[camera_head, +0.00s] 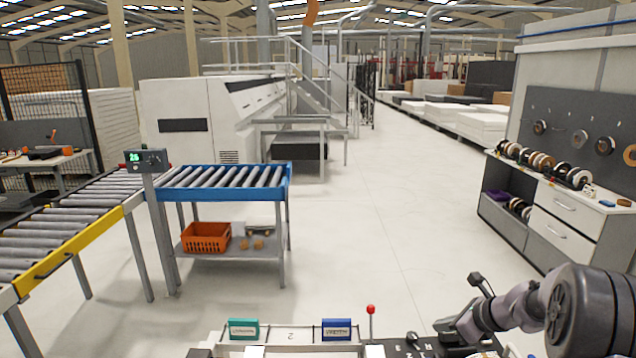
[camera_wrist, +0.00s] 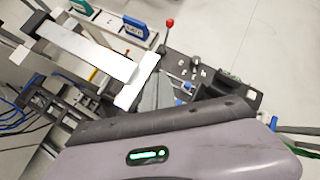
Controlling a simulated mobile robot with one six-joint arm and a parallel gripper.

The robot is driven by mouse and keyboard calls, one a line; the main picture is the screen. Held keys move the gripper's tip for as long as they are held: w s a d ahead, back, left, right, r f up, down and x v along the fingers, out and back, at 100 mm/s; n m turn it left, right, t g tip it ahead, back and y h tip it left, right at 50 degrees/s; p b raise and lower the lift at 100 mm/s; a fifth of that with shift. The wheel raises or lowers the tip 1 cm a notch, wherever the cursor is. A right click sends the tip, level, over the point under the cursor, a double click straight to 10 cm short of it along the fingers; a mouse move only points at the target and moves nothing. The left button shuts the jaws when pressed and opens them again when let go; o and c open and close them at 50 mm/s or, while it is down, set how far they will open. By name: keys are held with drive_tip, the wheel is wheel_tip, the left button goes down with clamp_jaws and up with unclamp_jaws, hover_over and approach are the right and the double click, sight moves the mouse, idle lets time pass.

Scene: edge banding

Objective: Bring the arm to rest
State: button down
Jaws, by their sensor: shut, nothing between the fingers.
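In the head view my arm (camera_head: 515,308) is folded low at the bottom right, over the dark right part of the deck in front of me. In the wrist view the grey body of my arm's end, with a lit green light, fills the bottom. My gripper (camera_wrist: 150,94) shows there as a grey wedge beyond that body, shut and empty. Its tips lie close to a white bar in the picture. I cannot tell whether they touch it.
A green box (camera_head: 243,329) and a blue box (camera_head: 337,329) stand on the deck. A red-knobbed stick (camera_head: 370,310) rises beside them. A blue-framed roller table (camera_head: 222,181) stands ahead left, a drawer cabinet (camera_head: 563,222) at right. The floor between is clear.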

drive_tip(key=s+a+r+n+g+b, duration=0.1)
drive_tip(key=s+a+r+n+b, duration=0.3)
drive_tip(key=a, duration=0.4)
drive_tip(key=s+a+r+n+g+b, duration=0.1)
drive_tip(key=s+a+r+n+b, duration=0.15)
drive_tip(key=s+a+n, duration=0.4)
drive_tip(key=s+a+f+n+h+b, duration=0.1)
drive_tip(key=s+a+f+n+b, duration=0.1)
drive_tip(key=s+n, duration=0.4)
drive_tip(key=s+a+f+n+h+b, duration=0.1)
drive_tip(key=s+a+f+n+b, duration=0.2)
drive_tip(key=s, duration=1.4)
drive_tip(key=a+n+b, duration=0.1)
drive_tip(key=a+n, duration=0.1)
drive_tip(key=n, duration=0.2)
drive_tip(key=shift+b, duration=0.3)
